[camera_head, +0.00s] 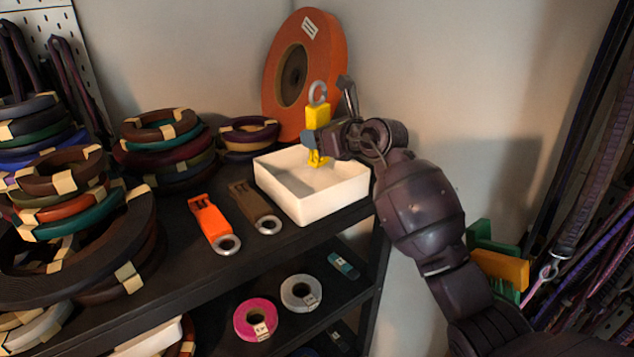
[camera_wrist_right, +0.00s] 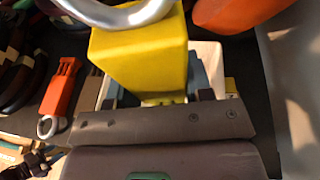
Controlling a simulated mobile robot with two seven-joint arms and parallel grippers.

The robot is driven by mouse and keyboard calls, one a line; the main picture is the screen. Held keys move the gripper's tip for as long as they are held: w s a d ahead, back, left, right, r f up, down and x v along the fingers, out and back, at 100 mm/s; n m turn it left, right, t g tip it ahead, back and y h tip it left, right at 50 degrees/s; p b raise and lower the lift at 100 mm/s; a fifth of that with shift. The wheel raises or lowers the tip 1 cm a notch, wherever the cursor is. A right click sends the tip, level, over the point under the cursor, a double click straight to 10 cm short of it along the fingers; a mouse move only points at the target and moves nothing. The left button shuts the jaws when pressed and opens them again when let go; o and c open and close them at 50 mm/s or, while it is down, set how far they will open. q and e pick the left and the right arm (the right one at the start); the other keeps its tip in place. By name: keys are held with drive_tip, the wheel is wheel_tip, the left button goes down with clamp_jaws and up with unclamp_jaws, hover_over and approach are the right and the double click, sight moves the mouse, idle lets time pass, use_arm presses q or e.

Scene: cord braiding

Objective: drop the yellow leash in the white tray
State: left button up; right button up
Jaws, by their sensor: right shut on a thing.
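The yellow leash (camera_head: 318,118) is a short yellow piece with a grey metal ring at its top. My right gripper (camera_head: 318,142) is shut on it and holds it upright over the white tray (camera_head: 343,196). In the right wrist view the yellow leash (camera_wrist_right: 140,58) fills the middle, with its ring at the top edge. The white tray (camera_wrist_right: 207,54) shows partly behind it there. The tray is a square open box on the shelf's right end, and its visible inside looks empty.
An orange leash (camera_head: 210,222) and a brown leash (camera_head: 255,207) lie left of the tray. A large orange spool (camera_head: 327,65) stands behind it. Stacked cord coils (camera_head: 160,145) crowd the left. A lower shelf holds pink tape (camera_head: 255,317) and grey tape (camera_head: 301,292).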

drive_tip(key=shift+f, duration=0.45)
drive_tip(key=o, duration=1.1)
drive_tip(key=shift+c, duration=0.2)
